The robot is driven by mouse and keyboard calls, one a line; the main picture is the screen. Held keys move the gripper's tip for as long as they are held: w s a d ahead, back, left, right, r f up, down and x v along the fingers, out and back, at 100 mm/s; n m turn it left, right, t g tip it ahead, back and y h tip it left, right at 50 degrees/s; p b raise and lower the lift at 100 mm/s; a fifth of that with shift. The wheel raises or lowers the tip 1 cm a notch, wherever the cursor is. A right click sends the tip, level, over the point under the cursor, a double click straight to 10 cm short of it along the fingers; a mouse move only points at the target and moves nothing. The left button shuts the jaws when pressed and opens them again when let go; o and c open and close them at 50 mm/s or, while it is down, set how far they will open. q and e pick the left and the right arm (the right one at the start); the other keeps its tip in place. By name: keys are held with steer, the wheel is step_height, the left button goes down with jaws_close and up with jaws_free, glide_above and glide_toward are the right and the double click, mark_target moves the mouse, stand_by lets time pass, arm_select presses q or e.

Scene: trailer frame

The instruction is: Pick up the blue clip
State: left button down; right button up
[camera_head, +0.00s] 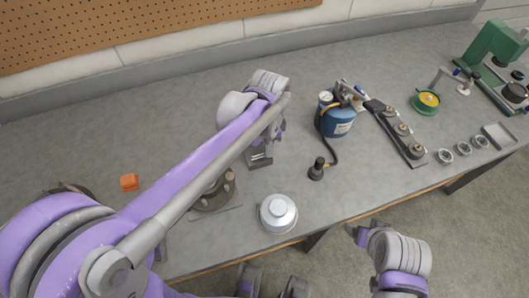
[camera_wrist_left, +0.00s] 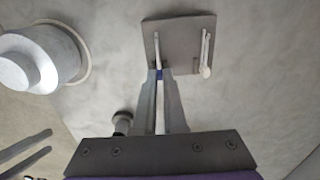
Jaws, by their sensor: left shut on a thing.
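My left gripper (camera_head: 262,148) reaches down over the middle of the table. In the left wrist view its long fingers (camera_wrist_left: 160,78) are shut on a small blue piece, the blue clip (camera_wrist_left: 159,74), at their tips. The clip is at the near left edge of a grey plate (camera_wrist_left: 183,62) with two upright pale pins; I cannot tell whether it touches the plate. In the head view the clip is hidden by the gripper. My right gripper (camera_head: 354,233) is low at the table's front edge; its fingers are too unclear to judge.
A silver domed lid (camera_head: 278,213) stands close to the left gripper. A blue canister (camera_head: 335,122) with a hose and a black nozzle (camera_head: 317,170) stands to the right. An orange block (camera_head: 129,182) lies left. Several metal parts and a green machine (camera_head: 490,55) are far right.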

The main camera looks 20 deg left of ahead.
arm_select(q)
step_height(320, 180, up, 14)
steer(key=p, duration=0.3)
steer(key=shift+f, duration=0.25)
arm_select(e)
steer(key=r, duration=0.2)
steer(key=w+r, duration=0.1)
steer(key=r, duration=0.1)
stand_by(0.4)
